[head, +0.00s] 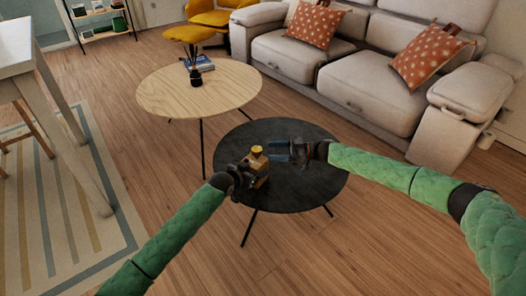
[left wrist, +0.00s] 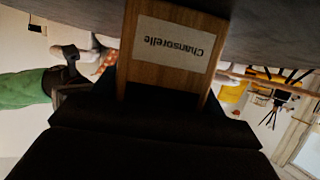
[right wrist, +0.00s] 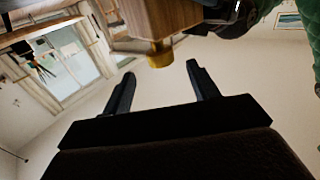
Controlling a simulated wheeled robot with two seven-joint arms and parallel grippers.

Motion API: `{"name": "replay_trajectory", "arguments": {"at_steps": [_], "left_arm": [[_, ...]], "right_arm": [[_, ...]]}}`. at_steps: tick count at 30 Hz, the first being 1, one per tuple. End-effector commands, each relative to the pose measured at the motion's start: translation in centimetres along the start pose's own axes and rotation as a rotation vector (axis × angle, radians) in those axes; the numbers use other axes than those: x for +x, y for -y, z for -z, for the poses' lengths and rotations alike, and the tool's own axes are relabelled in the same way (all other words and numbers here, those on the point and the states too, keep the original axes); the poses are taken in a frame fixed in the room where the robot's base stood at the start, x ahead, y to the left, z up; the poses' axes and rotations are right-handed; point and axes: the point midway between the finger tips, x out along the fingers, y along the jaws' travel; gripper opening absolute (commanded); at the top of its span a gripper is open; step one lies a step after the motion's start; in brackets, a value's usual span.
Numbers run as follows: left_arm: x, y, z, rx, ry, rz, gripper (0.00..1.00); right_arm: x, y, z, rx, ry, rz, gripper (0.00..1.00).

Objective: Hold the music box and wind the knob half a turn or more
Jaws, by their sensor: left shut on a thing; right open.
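The music box (head: 260,170) is a small wooden box on the dark round table (head: 318,190). In the left wrist view the box (left wrist: 170,60) shows a label reading "Chansorelle", upside down. My left gripper (head: 243,174) is shut on the box from the left. The knob (head: 257,149) is yellow and shows at the top of the box in the head view; in the right wrist view the brass-coloured knob (right wrist: 159,54) sticks out from the box. My right gripper (head: 284,152) is open, to the right of the box. Its fingers (right wrist: 162,85) point toward the knob, which is not between them.
A light wooden round table (head: 165,95) stands behind, with a dark bottle-like object (head: 196,78) and books (head: 203,62) on it. A beige sofa (head: 365,85) stands behind on the right. The right part of the dark tabletop is clear.

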Motion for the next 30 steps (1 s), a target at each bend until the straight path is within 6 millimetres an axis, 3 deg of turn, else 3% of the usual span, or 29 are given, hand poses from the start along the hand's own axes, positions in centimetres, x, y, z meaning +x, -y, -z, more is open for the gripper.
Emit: {"name": "replay_trajectory", "arguments": {"at_steps": [3, 9, 23, 24, 27, 30], "left_arm": [[0.0, 0.0, 0.0, 0.000, 0.000, 0.000, 0.35], [0.0, 0.0, 0.0, 0.000, 0.000, 0.000, 0.35], [0.0, 0.0, 0.0, 0.000, 0.000, 0.000, 0.35], [0.0, 0.0, 0.0, 0.000, 0.000, 0.000, 0.77], [0.0, 0.0, 0.0, 0.000, 0.000, 0.000, 0.96], [0.0, 0.0, 0.0, 0.000, 0.000, 0.000, 0.98]], "right_arm": [[-1.6, 0.0, -0.1, 0.001, 0.001, -0.001, 0.59], [-2.8, 0.0, -0.1, 0.001, 0.000, 0.000, 0.59], [-2.9, 0.0, -0.1, 0.001, 0.000, 0.000, 0.59], [-2.9, 0.0, -0.1, 0.001, 0.000, 0.000, 0.59], [-2.9, 0.0, -0.1, 0.001, 0.000, 0.000, 0.59], [-2.9, 0.0, -0.1, 0.001, 0.000, 0.000, 0.59]]}}
